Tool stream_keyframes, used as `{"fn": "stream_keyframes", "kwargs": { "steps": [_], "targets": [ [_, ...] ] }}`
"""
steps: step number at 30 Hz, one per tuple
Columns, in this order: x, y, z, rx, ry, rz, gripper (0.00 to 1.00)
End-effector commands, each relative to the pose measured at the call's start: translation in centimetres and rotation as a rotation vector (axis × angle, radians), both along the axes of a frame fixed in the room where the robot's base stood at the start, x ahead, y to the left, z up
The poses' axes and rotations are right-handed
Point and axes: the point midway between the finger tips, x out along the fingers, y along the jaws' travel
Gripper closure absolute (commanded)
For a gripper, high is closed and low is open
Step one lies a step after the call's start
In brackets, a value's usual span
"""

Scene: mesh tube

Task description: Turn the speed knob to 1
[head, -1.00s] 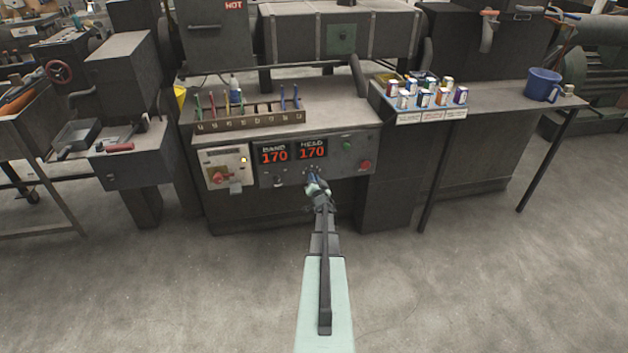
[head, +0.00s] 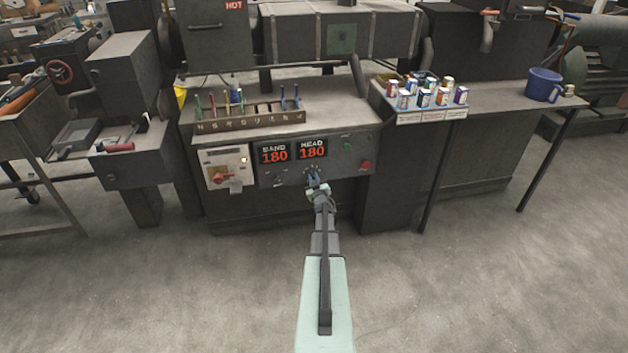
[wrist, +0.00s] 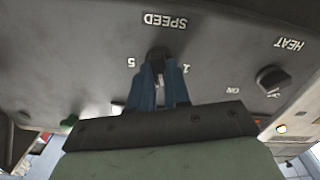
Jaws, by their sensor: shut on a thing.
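The dark speed knob (wrist: 159,52) is on the grey control panel below the SPEED label, which appears upside down in the wrist view. A 5 is printed to its left and a 1 to its right. My gripper (wrist: 161,70) has its two blue fingers closed around the knob, hiding most of it; where its pointer sits cannot be told. In the head view my gripper (head: 313,179) is at the front of the panel (head: 345,170), below the displays, and covers the knob.
The heat knob (wrist: 272,79), with an ON mark, is beside the speed knob. Two red displays (head: 293,151) read 180. A red switch (head: 221,177) is at left, green (head: 347,146) and red (head: 365,165) buttons at right. The floor in front is clear.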

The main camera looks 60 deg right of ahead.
Motion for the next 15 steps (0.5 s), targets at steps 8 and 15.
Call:
{"fn": "stream_keyframes", "kwargs": {
  "steps": [8,15],
  "targets": [
    [0.05,0.02,0.01,-0.187,0.185,0.000,1.00],
    [0.07,0.04,-0.02,-0.348,0.347,0.000,1.00]
  ]
}}
